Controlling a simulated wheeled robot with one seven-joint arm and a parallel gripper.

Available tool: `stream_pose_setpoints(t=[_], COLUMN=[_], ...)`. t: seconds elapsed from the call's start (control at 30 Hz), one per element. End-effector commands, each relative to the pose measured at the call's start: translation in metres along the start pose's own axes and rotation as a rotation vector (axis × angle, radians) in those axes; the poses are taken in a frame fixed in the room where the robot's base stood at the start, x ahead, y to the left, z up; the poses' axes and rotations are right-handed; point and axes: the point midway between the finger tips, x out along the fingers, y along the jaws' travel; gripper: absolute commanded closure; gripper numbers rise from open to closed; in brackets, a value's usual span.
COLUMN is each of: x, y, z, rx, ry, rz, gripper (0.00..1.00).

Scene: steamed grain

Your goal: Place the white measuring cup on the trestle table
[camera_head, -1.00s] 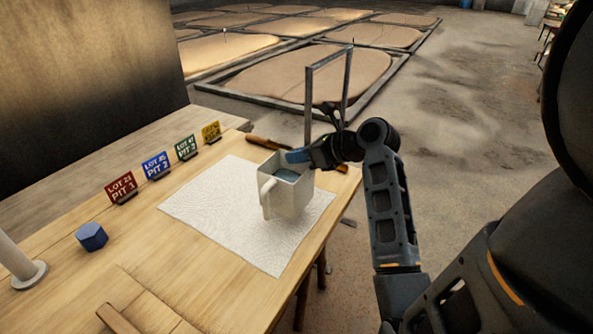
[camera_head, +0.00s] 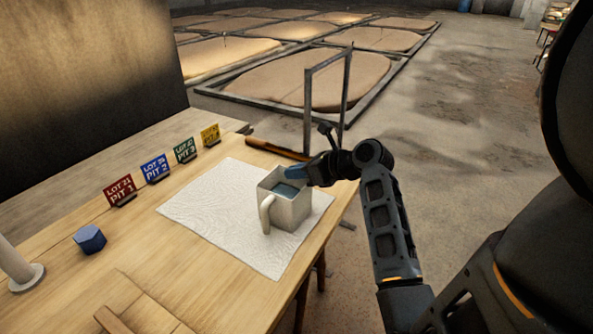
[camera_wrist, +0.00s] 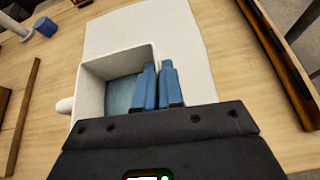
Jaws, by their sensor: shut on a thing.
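The white measuring cup (camera_head: 289,211) is square, with a handle on its near left side and a bluish inside. It is upright at the white cloth on the trestle table (camera_head: 205,262); whether its base touches the cloth is hard to tell. My gripper (camera_head: 298,174) is at its far right rim. In the wrist view, the blue fingers of my gripper (camera_wrist: 157,85) are shut on the cup's right wall, one finger inside and one outside. The cup also shows in the wrist view (camera_wrist: 91,92), its lower part partly hidden by my gripper's body.
The white cloth (camera_head: 205,203) lies around the cup. Lot signs (camera_head: 155,168) line the table's back edge, and a blue hexagonal block (camera_head: 90,238) sits at left. A wooden-handled tool (camera_head: 272,148) lies behind the cup. The table's right edge is close to the cup.

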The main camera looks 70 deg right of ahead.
Motion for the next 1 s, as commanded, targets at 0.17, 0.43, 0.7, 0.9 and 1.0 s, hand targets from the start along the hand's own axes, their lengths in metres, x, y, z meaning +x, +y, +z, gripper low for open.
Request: stream_pose_setpoints(t=[0.17,0.43,0.7,0.9,1.0], x=[0.004,0.005,0.005,0.005,0.002], y=[0.0,0.0,0.001,0.001,0.001], z=[-0.011,-0.018,-0.018,-0.017,-0.01], rx=[0.005,0.006,0.006,0.005,0.004], ry=[0.014,0.024,0.025,0.024,0.021], rz=[0.004,0.004,0.006,0.007,0.006], gripper=[1.0,0.82,0.67,0.67,0.67])
